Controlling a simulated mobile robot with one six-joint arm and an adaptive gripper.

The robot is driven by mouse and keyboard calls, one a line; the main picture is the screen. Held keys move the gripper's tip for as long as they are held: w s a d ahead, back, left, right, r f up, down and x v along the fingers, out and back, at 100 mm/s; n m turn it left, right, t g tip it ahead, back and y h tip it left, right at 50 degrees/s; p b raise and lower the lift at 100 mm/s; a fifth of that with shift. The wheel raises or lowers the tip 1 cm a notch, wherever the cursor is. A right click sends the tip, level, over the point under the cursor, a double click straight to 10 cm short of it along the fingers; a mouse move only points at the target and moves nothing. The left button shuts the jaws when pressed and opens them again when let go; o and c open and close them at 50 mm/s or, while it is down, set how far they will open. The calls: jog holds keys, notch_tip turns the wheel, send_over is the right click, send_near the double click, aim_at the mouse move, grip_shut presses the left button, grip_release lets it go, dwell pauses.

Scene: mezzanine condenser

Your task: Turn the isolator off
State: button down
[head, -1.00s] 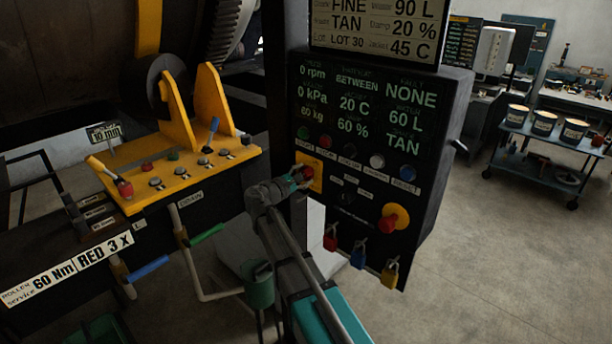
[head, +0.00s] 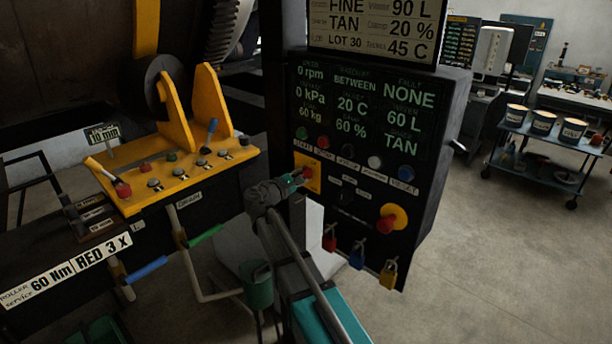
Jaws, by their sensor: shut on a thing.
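The control panel (head: 350,215) stands in the middle of the head view. On its left side is a square yellow plate (head: 313,186) with a red knob (head: 308,173), which looks like the isolator. My gripper (head: 301,177) reaches it from the left and is shut on the red knob. The fingers and the gripper body hide part of the knob and plate, so I cannot tell the exact angle of the handle. A second red control (head: 386,224) on a round yellow plate (head: 399,211) sits lower right on the panel.
Red (head: 330,241), blue (head: 357,258) and yellow (head: 389,274) padlocks hang along the panel's bottom. A yellow console (head: 180,180) with levers and knobs stands to the left. A trolley (head: 530,155) with tins stands far right. The floor right of the panel is clear.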

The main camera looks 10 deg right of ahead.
jog(key=m, duration=0.4)
jog(key=shift+s+a+f, duration=0.15)
jog(key=m, duration=0.5)
jog(key=shift+f, duration=0.1)
jog(key=m, duration=0.4)
jog(key=shift+f+m+b, duration=0.1)
jog(key=shift+m+b, duration=0.2)
jog(key=shift+m, duration=1.8)
jog(key=shift+c, duration=2.2)
grip_release()
jog(key=shift+a, duration=0.1)
jog(key=v, duration=1.2)
